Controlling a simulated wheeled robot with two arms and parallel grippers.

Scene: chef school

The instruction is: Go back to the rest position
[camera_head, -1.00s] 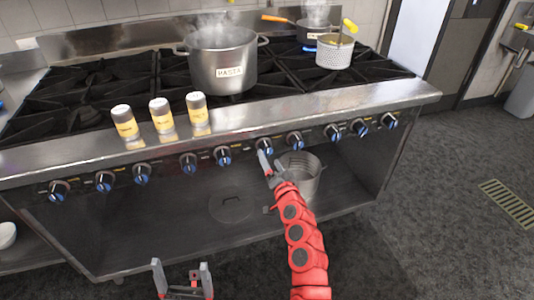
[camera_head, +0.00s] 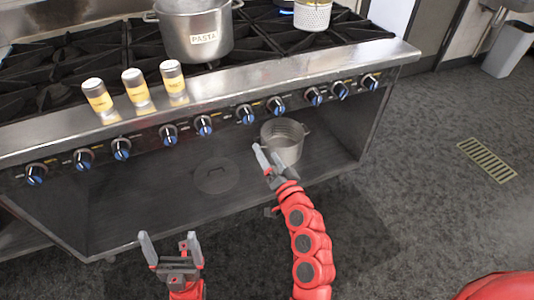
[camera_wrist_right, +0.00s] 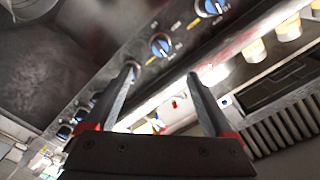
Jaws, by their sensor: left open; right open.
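My left gripper (camera_head: 168,243) is open and empty at the bottom of the head view, fingers pointing up, in front of the stove's lower shelf. My right gripper (camera_head: 264,158) is on the red arm right of it, in front of the open space under the stove. It overlaps the view of a metal pot on the shelf and appears just below the knob row. In the right wrist view my right gripper (camera_wrist_right: 162,78) shows two spread fingers with nothing between them. The stove's knob (camera_wrist_right: 160,44) and front panel appear beyond, tilted.
The stove's steel front edge (camera_head: 300,75) runs across the view. A metal pot (camera_head: 283,147) and a lid (camera_head: 214,175) are below.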

